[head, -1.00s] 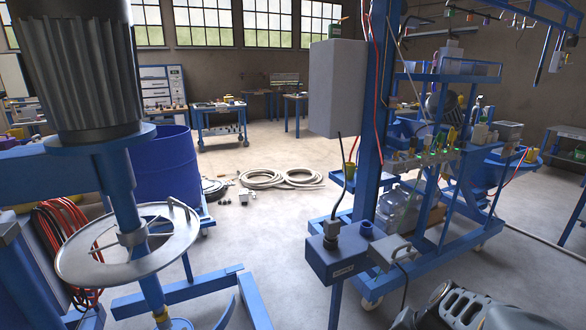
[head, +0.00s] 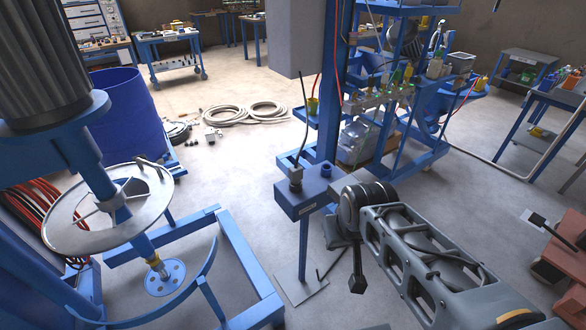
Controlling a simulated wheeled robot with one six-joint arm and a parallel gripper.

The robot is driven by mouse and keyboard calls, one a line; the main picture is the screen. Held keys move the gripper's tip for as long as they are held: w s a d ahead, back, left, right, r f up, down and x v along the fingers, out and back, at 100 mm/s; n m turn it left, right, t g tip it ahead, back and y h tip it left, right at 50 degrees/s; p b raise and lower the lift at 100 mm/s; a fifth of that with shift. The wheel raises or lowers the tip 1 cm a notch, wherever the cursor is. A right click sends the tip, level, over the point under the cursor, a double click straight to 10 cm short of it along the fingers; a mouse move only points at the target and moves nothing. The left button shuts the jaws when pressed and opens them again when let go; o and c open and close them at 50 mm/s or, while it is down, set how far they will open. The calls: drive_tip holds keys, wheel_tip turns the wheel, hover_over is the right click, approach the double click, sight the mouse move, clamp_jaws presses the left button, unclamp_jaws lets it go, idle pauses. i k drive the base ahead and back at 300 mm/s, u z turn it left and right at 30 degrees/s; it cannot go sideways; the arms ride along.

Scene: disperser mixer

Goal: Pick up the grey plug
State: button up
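The grey plug (head: 296,177) stands upright on top of a blue socket box (head: 305,205), with a dark cable rising from it. It looks seated in the box, but its lower end is hidden. A round blue socket (head: 326,170) sits beside it on the box's right. My arm reaches in from the lower right, and its end, with my gripper (head: 350,258), is just right of the box. The gripper is apart from the plug. Its fingers are too dark and overlapped to tell open from shut.
A post and foot plate (head: 301,284) carry the socket box. A blue column (head: 329,100) and a loaded trolley (head: 425,130) stand behind. The mixer with its round guard (head: 62,235) and blue floor frame (head: 240,262) is at left.

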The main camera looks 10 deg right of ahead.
sight(295, 175)
drive_tip(key=z, duration=1.2)
drive_tip(key=i, duration=0.85)
drive_tip(key=u, duration=3.85)
